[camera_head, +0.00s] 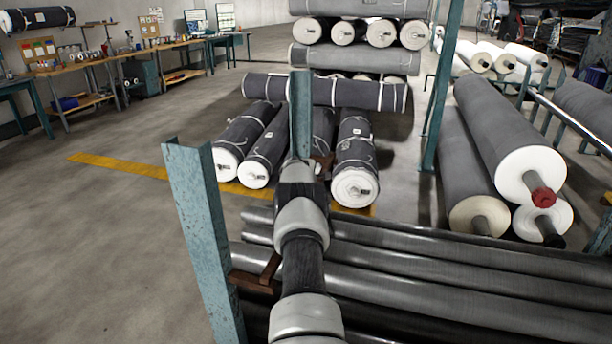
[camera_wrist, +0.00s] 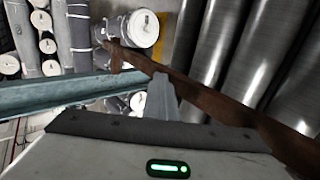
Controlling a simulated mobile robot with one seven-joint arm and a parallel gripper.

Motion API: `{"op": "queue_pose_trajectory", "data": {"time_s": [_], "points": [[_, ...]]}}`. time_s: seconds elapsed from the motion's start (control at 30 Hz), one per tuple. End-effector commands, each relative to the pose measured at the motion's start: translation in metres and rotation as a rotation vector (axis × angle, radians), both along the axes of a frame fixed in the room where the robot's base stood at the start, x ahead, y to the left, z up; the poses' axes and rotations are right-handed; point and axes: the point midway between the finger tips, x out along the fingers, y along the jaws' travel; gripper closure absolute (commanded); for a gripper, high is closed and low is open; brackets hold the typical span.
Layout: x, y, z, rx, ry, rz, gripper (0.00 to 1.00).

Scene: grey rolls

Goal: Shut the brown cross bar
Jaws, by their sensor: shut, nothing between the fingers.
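The brown cross bar (camera_wrist: 203,92) runs diagonally through the wrist view, from upper left to lower right. In the head view only short brown pieces of it show, one by the front left post (camera_head: 255,283) and one beyond my arm; my arm hides the middle. My gripper (camera_wrist: 162,82) is shut and empty. Its fingertips appear at the bar's near edge in the wrist view; I cannot tell whether they touch it. In the head view, my arm reaches forward over the rack and its wrist hides the fingers.
Teal posts stand left of my arm (camera_head: 205,240), beyond my wrist (camera_head: 301,105) and farther right (camera_head: 443,90). Long dark rolls (camera_head: 420,265) lie to the right of my arm. Wrapped rolls (camera_head: 240,140) lie ahead on the floor. Open floor (camera_head: 90,240) is at left.

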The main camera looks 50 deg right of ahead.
Motion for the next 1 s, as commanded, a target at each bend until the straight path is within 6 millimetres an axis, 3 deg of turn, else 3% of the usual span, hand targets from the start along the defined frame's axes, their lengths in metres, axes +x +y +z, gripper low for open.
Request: {"op": "queue_pose_trajectory", "data": {"time_s": [0.3,0.7,1.0], "points": [[-0.016,0.032,0.034,-0.001,-0.001,-0.001,1.00],[-0.040,0.092,0.090,-0.005,-0.008,0.000,1.00],[-0.050,0.112,0.109,-0.006,-0.009,-0.002,1.00]]}}
